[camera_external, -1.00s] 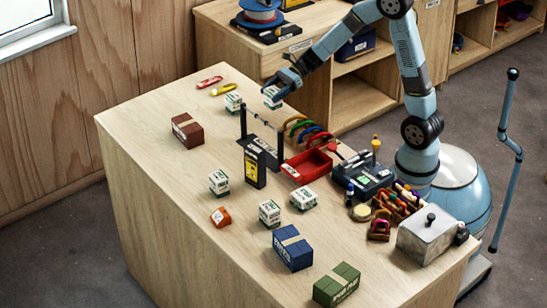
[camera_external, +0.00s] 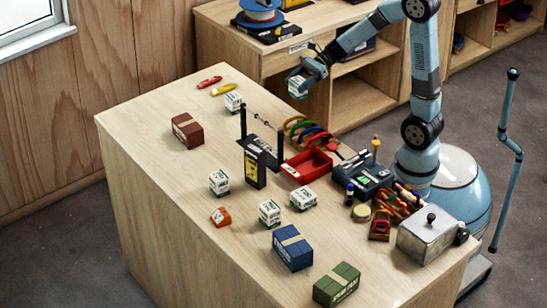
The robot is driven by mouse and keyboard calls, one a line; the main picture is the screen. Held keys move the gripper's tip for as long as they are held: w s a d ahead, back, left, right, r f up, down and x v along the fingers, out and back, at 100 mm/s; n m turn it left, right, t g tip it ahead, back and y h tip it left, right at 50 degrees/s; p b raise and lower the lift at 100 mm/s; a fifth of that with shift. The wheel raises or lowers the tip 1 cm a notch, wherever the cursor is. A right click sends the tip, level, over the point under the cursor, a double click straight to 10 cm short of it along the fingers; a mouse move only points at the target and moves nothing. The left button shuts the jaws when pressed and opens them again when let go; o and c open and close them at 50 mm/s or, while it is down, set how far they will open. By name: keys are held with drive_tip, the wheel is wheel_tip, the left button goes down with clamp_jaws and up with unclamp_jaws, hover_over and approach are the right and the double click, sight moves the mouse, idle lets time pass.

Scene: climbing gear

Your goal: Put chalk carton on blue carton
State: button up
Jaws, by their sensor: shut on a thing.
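My gripper (camera_external: 302,77) is shut on a small white chalk carton (camera_external: 298,88) with green markings. It holds the carton in the air near the table's far right edge, above and behind the coloured carabiners. Several similar white cartons stand on the table: one (camera_external: 233,103) at the back, one (camera_external: 219,182) left of centre, and two (camera_external: 270,213) (camera_external: 303,198) behind the blue carton.
A brown carton (camera_external: 187,130) and a green carton (camera_external: 337,285) lie on the wooden table (camera_external: 155,170). A black rack (camera_external: 262,145) with upright posts, a red tray (camera_external: 306,166) and a grey metal box (camera_external: 427,236) stand between my gripper and the front. The table's left side is mostly clear.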

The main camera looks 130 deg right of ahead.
wheel_tip(320, 180, up, 12)
drive_tip(key=w+a+n+y, duration=0.45)
drive_tip(key=w+a, duration=1.05)
drive_tip(key=w, duration=0.4)
drive_tip(key=w+a+n+g+y, duration=0.15)
drive_tip(key=w+a, duration=0.25)
drive_tip(key=a, duration=0.7)
drive_tip(key=w+a+n+g+y, duration=0.15)
drive_tip(key=w+a, duration=0.25)
drive_tip(key=a, duration=0.8)
drive_tip(key=w+a+n+g+y, duration=0.1)
drive_tip(key=w+a+n+y, duration=0.2)
drive_tip(key=a, duration=0.8)
drive_tip(key=m, duration=0.1)
hover_over(292, 240)
drive_tip(key=shift+h, duration=0.35)
drive_tip(key=f, duration=1.4)
drive_tip(key=shift+s+f, duration=0.15)
drive_tip(key=shift+s, duration=0.2)
drive_tip(key=shift+w+f, duration=0.2)
drive_tip(key=shift+f, duration=0.1)
wheel_tip(292, 240, down, 3)
drive_tip(key=shift+w+f, duration=0.15)
